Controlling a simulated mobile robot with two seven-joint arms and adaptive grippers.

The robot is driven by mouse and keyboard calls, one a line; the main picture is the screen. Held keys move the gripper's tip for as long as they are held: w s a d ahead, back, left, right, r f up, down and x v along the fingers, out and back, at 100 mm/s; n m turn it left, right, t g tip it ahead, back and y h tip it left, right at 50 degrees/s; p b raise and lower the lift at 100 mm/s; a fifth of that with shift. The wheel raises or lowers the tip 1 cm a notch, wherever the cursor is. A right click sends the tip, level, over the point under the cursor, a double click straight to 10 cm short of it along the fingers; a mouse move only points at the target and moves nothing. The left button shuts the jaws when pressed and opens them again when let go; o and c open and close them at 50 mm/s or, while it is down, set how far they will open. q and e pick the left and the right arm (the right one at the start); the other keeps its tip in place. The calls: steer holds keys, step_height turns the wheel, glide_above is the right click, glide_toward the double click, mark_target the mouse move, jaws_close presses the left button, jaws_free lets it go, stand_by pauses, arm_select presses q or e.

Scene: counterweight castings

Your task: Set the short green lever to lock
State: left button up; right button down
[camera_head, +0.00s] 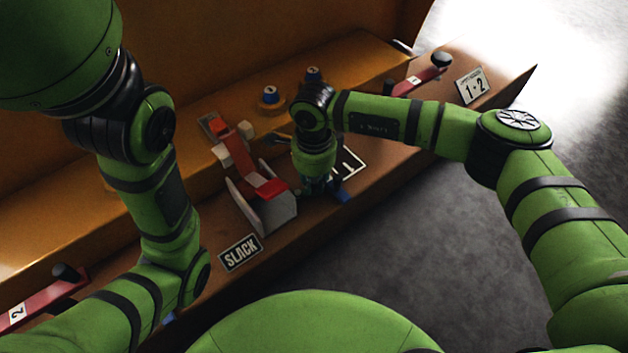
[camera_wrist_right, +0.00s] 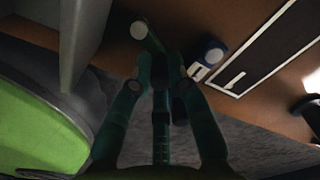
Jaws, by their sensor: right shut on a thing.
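The short green lever (camera_wrist_right: 152,38) shows in the right wrist view, with a pale round disc at its far end. My right gripper (camera_wrist_right: 166,70) is shut on its near end. In the head view, my right gripper (camera_head: 314,186) points down at the front of the brown ledge, and its wrist hides the lever. A dark sign with white marks (camera_head: 350,163) is partly hidden behind the wrist; it also shows in the right wrist view (camera_wrist_right: 265,62). Its word cannot be read. A blue block (camera_wrist_right: 211,50) sits between the lever and that sign. My left gripper is out of view.
A red lever in a grey bracket (camera_head: 275,209) stands close left of my right gripper, above a SLACK sign (camera_head: 241,253). Red handles lie at the far right (camera_head: 423,78) and lower left (camera_head: 40,303). Blue-topped knobs (camera_head: 270,92) stand behind. Grey floor lies in front.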

mark_target(314, 181)
steer(key=shift+w, duration=0.1)
steer(key=c, duration=1.2)
jaws_free()
step_height(314, 181, up, 12)
